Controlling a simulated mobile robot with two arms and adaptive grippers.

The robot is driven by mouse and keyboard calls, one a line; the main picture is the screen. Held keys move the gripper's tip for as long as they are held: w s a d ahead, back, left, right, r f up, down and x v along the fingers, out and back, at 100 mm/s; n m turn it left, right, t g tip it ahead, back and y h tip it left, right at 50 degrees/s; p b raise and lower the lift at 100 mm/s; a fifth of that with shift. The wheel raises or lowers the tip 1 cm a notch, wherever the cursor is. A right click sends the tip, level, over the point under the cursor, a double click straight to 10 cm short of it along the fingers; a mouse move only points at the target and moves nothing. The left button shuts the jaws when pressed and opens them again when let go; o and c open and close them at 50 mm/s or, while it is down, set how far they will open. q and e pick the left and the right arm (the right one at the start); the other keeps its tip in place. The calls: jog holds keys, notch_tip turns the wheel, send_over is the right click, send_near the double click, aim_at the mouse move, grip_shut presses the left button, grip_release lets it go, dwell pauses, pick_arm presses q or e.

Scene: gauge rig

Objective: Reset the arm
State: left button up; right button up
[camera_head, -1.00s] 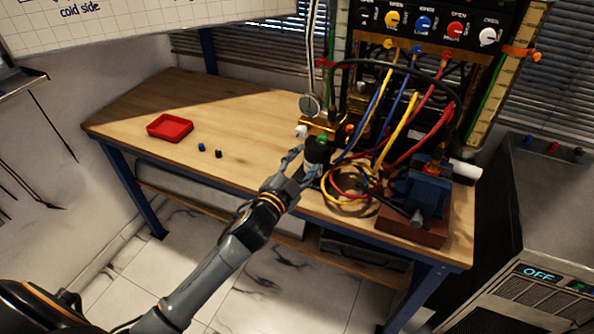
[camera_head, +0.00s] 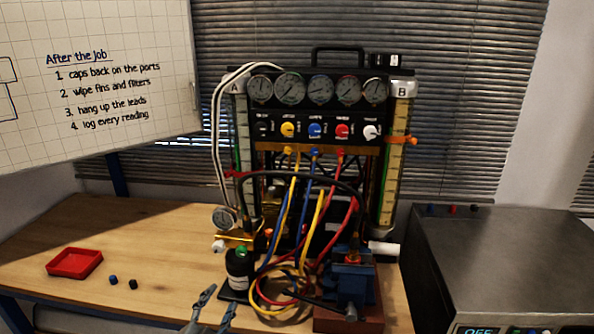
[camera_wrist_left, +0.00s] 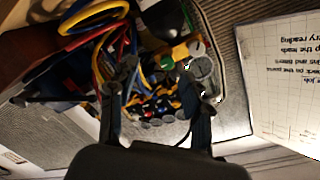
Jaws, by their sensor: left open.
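My left gripper (camera_head: 216,304) is at the bottom of the head view, in front of the bench's near edge. Its two fingers are apart with nothing between them. In the left wrist view the open fingers (camera_wrist_left: 160,85) frame part of the rig, upside down. The gauge rig (camera_head: 318,120) stands at the back of the bench, with dials, coloured knobs and hoses. A black bottle with a green top (camera_head: 239,268) stands just beyond the left fingertips, apart from them in the picture. My right gripper is not in view.
A red tray (camera_head: 75,263) and two small dark caps (camera_head: 122,282) lie on the wooden bench (camera_head: 150,225). A blue vise (camera_head: 352,281) and looped hoses (camera_head: 285,292) crowd the front right. A grey cabinet (camera_head: 500,255) stands to the right.

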pick_arm(q)
jog(key=s+a+f+n+g+y, duration=0.1)
jog(key=s+f+g, duration=0.3)
jog(key=f, duration=0.8)
jog(key=s+a+f+n+g, duration=0.15)
jog(key=s+f, duration=0.35)
jog(key=f, duration=0.6)
jog(key=s+a+f+n+g+y, duration=0.1)
jog(key=s+f+n+g, duration=0.3)
jog(key=f, duration=0.8)
jog(key=s+f+g, duration=0.2)
jog(key=s+f, duration=0.4)
jog(key=s, duration=0.5)
jog(key=s+d+f+g, duration=0.1)
jog(key=s+f, duration=0.5)
jog(key=s, duration=0.6)
jog(key=s+f+n+g, duration=0.1)
jog(key=s+f+g, duration=0.2)
jog(key=s+f, duration=0.3)
jog(key=s, duration=0.5)
jog(key=shift+s+d+f+g, duration=0.35)
jog(key=shift+s+d+f, duration=0.05)
jog(key=shift+w, duration=0.1)
